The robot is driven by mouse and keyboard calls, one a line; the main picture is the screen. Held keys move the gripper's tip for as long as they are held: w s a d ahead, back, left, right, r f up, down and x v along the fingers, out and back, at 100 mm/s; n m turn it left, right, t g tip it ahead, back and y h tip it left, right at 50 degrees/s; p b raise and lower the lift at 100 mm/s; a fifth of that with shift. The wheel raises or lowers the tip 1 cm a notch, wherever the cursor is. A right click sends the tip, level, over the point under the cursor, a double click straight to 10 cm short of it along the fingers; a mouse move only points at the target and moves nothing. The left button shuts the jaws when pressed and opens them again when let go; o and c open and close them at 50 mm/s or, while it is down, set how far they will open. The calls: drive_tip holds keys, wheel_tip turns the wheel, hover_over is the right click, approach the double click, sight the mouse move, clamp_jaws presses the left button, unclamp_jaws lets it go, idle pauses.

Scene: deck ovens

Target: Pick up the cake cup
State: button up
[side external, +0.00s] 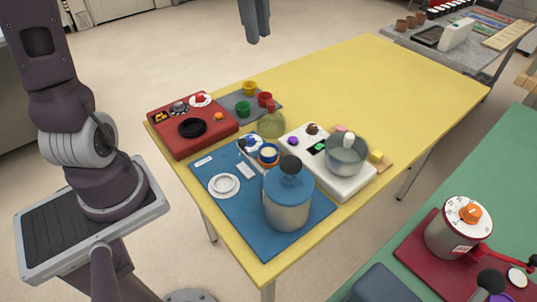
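I cannot tell for sure which item is the cake cup. Small yellow (249,88), green (243,108) and red (265,99) cups stand on a grey mat at the back left of the yellow table. A small cup with a cream top (268,154) stands on the blue mat, partly behind the blue-lidded canister. My gripper (257,40) hangs at the top edge of the side view, apart from all of these. Only its dark lower end shows, and the gap between its fingers is unclear. Nothing is visible hanging from it.
A red device (192,123), a glass vessel (271,122), a white scale-like device with a metal bowl (347,153) and a tall blue-lidded canister (287,200) crowd the near left. The yellow table's right half (390,85) is clear.

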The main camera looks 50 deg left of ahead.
hover_over(262, 152)
drive_tip(key=s+d, duration=0.3)
wheel_tip(262, 152, down, 22)
drive_tip(key=f, duration=0.3)
drive_tip(key=w+f, duration=0.1)
drive_tip(key=f, duration=0.6)
drive_tip(key=shift+w+a+f, duration=0.2)
drive_tip(key=shift+a+f, duration=0.05)
drive_tip(key=shift+a, duration=0.05)
clamp_jaws()
